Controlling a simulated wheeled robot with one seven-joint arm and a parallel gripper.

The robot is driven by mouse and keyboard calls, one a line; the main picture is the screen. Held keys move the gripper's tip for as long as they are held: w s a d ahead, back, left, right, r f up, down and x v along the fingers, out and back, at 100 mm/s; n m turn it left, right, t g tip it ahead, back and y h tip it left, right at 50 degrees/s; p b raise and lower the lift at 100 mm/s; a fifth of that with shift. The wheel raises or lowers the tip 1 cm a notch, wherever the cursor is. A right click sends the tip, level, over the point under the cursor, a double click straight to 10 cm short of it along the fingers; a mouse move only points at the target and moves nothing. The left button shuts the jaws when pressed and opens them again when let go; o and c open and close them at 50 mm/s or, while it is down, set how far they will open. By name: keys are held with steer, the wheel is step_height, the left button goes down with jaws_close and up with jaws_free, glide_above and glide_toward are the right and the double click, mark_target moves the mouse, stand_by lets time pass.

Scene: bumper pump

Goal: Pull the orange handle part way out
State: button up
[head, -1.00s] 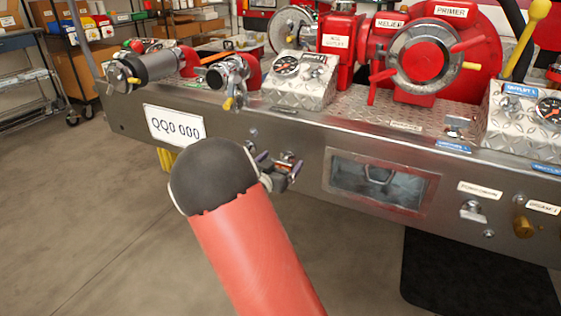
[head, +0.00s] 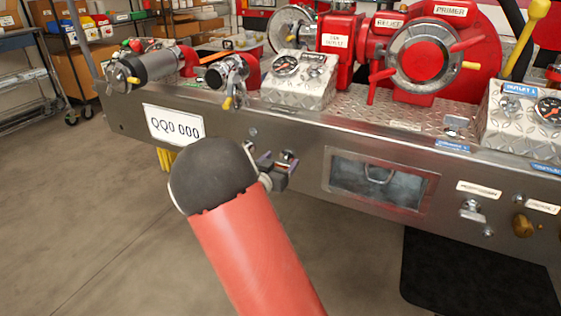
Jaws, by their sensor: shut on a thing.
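My gripper (head: 282,168) is at the front face of the steel bumper (head: 300,150), just right of the number plate. It appears small and partly hidden behind my own red and black arm. Its jaws are shut on a small part at the bumper face, next to a round metal fitting. No orange shows between the jaws, so the orange handle itself is hidden or too small to make out. I cannot tell how far out the held part stands.
A recessed window (head: 380,182) is in the bumper face to the right. Further right are a metal knob (head: 472,210) and a brass fitting (head: 521,226). The red pump (head: 430,55) and gauge boxes (head: 300,78) stand on top. The floor in front is clear.

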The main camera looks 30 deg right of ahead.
steer(key=shift+v, duration=1.2)
steer(key=o, duration=1.4)
steer(key=shift+v, duration=3.95)
steer(key=shift+w, duration=0.1)
